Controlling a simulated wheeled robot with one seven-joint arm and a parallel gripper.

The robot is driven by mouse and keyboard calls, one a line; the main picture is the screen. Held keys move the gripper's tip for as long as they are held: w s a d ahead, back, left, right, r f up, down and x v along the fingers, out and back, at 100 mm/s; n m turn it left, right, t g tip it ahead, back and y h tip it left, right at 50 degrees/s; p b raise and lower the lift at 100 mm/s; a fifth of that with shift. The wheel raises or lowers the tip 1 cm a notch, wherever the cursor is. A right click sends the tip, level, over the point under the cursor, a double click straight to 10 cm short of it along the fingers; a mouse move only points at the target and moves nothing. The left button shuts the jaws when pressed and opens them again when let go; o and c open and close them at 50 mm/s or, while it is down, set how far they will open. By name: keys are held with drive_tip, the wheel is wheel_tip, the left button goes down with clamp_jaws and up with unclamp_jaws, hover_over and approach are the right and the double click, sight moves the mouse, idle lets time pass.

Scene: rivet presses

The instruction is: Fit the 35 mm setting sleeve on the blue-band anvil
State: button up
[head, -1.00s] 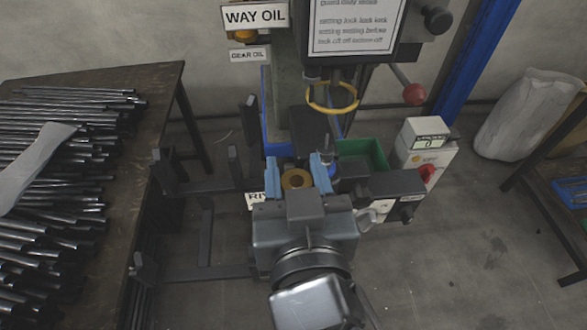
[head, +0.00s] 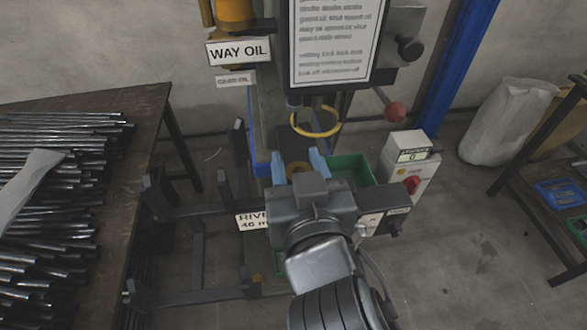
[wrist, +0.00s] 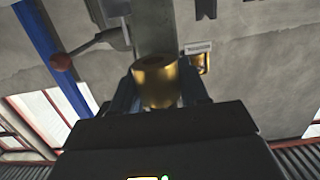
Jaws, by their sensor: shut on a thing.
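My gripper (head: 298,167) is shut on a brass-coloured setting sleeve (head: 297,169), with a blue fingertip on each side. In the wrist view the sleeve (wrist: 156,82) is a shiny brass cylinder between the dark fingers. The gripper is in front of the rivet press, below and a little left of its yellow ring guard (head: 315,123). I cannot make out any blue-band anvil; my gripper and wrist hide part of the press's working area.
A green bin (head: 352,170) and a grey control box with a red knob (head: 409,163) stand right of the gripper. Dark frame arms (head: 180,212) reach out on the left. A table with many metal rods (head: 55,170) is at far left. A red-knobbed lever (head: 394,112) sticks out.

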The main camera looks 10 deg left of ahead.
drive_tip(key=shift+w+d+p, duration=0.25)
drive_tip(key=shift+w+p, duration=0.05)
drive_tip(key=shift+w, duration=0.8)
drive_tip(key=shift+w+d+p, duration=0.25)
drive_tip(key=shift+w, duration=0.9)
drive_tip(key=shift+w+d+p, duration=0.25)
drive_tip(key=shift+w+p, duration=0.05)
drive_tip(key=shift+w, duration=0.8)
drive_tip(key=shift+w+f, duration=0.1)
drive_tip(key=shift+w, duration=0.1)
drive_tip(key=shift+f+b, duration=1.15)
drive_tip(key=shift+f, duration=0.2)
drive_tip(key=shift+s+f, duration=0.1)
drive_tip(key=o, duration=1.3)
drive_tip(key=b+v, duration=0.1)
drive_tip(key=v, duration=0.6)
drive_tip(key=shift+s+d, duration=0.15)
drive_tip(key=shift+s, duration=0.2)
